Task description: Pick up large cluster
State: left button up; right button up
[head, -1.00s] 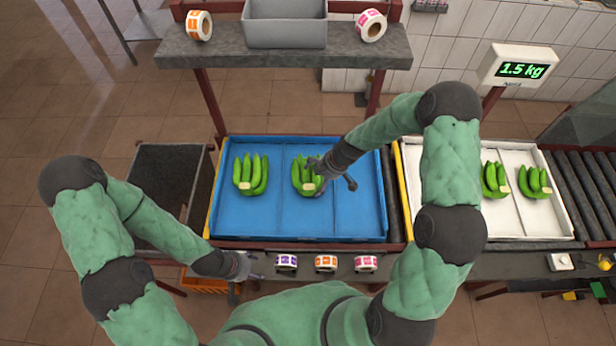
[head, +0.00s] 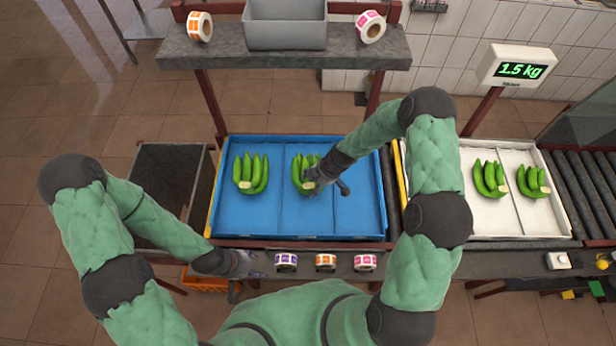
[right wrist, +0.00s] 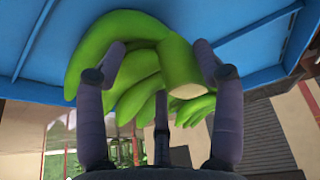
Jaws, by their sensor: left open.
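A green banana cluster (head: 304,165) with a pale cut crown lies in the middle compartment of the blue tray (head: 234,222). My right gripper (head: 318,178) is over its right side and hides part of it. In the right wrist view, the gripper's fingers (right wrist: 160,65) reach around the cluster (right wrist: 90,48), one on each side of the crown and one below. Whether they press on it is unclear. A second cluster (head: 251,173) lies in the left compartment. My left gripper (head: 246,266) is open and empty near the front edge, left of the tape rolls.
A white tray (head: 520,228) on the right holds two more clusters (head: 490,179). A scale display (head: 521,70) reads 1.5 kg. Several label rolls (head: 326,262) sit on the front ledge. A dark bin (head: 168,163) stands at left. The blue tray's right compartment is mostly clear.

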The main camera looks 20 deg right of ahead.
jog(key=shift+s+a+f, duration=0.1)
jog(key=shift+s+f, duration=0.05)
jog(key=shift+s, duration=0.2)
jog(key=c, duration=0.6)
jog(key=shift+w, duration=0.1)
jog(key=shift+c, duration=0.2)
jog(key=shift+w+r, duration=0.1)
jog(key=shift+r, duration=0.3)
grip_shut()
jog(key=shift+w+d+r+b, duration=0.1)
jog(key=shift+w+r+b, duration=0.1)
jog(key=shift+r, duration=0.3)
jog(key=shift+w+d+r+b, duration=0.1)
jog(key=shift+w+r, duration=0.05)
jog(key=shift+r, duration=0.35)
jog(key=s+a+r, duration=1)
jog(key=shift+r, duration=0.25)
